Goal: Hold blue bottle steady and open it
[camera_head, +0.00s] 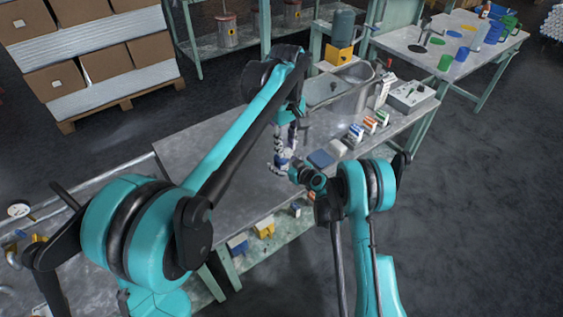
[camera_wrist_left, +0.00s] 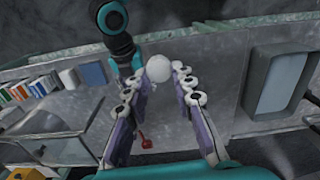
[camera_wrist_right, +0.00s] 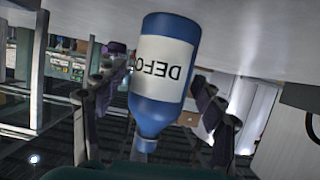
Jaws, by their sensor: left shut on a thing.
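The blue bottle (camera_wrist_right: 160,85) with a white label shows upside down in the right wrist view, between the fingers of my right gripper (camera_wrist_right: 155,85). A gap shows on its left side, and those fingers look open. In the left wrist view a round white top (camera_wrist_left: 158,68) sits between the fingertips of my left gripper (camera_wrist_left: 157,78), which looks shut on the bottle. In the head view my left gripper (camera_head: 285,152) reaches down over the table and my right gripper (camera_head: 293,172) comes in beside it from the right. The bottle is mostly hidden there.
The grey worktable (camera_head: 240,150) is mostly bare at its left. A second table (camera_head: 455,45) stands at the back right.

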